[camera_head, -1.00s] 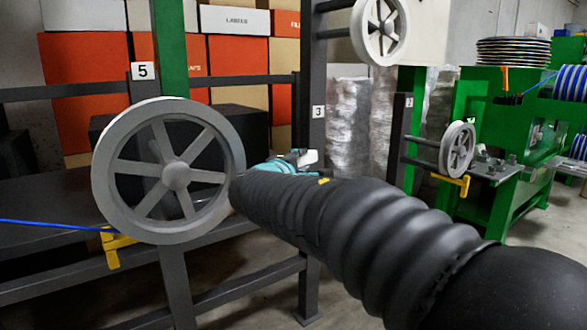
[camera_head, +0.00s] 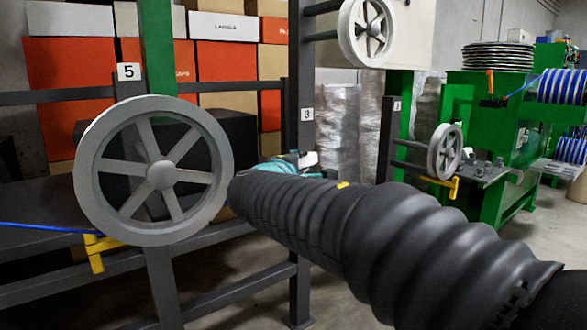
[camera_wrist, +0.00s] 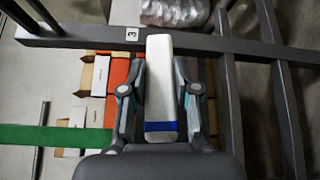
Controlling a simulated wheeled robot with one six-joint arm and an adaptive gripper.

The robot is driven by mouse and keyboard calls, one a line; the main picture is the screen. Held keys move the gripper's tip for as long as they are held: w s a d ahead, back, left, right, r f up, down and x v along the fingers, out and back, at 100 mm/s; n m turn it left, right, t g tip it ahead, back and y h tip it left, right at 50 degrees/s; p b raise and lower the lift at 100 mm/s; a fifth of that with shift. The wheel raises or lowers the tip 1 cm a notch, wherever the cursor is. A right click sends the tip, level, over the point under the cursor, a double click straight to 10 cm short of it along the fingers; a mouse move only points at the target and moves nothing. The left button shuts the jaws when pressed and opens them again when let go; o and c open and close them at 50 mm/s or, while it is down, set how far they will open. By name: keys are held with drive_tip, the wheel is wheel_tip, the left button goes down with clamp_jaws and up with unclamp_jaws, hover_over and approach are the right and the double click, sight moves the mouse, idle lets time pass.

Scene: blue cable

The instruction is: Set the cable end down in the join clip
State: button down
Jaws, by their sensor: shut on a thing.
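My gripper (camera_wrist: 160,95) is shut on a white, block-like piece with a blue band at its lower end, which appears to be the cable end (camera_wrist: 165,85). In the head view my gripper (camera_head: 290,168) shows only as a teal and white bit beyond my black arm. A blue cable (camera_head: 40,227) runs in from the left edge to the lower part of the large grey wheel (camera_head: 160,175), by a yellow bracket (camera_head: 95,250). I cannot make out which part is the join clip.
A post marked 3 (camera_head: 306,115) stands just beyond my gripper. Grey wheels (camera_head: 367,30) (camera_head: 444,150) hang on dark frames. A green machine (camera_head: 490,150) with blue cable spools (camera_head: 560,87) stands at the right. Shelved boxes (camera_head: 75,90) are behind. Some floor is open at right.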

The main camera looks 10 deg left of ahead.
drive_tip(key=s+d+b, duration=0.4)
drive_tip(key=s+d, duration=0.2)
drive_tip(key=d, duration=0.1)
drive_tip(key=shift+s+d+b, duration=0.3)
drive_tip(key=shift+d+b, duration=0.05)
drive_tip(key=shift+b, duration=0.05)
idle(0.3)
drive_tip(key=shift+w+d, duration=0.1)
drive_tip(key=w+d, duration=1.9)
drive_tip(key=w, duration=0.3)
drive_tip(key=shift+w+d, duration=0.15)
drive_tip(key=shift+w, duration=0.2)
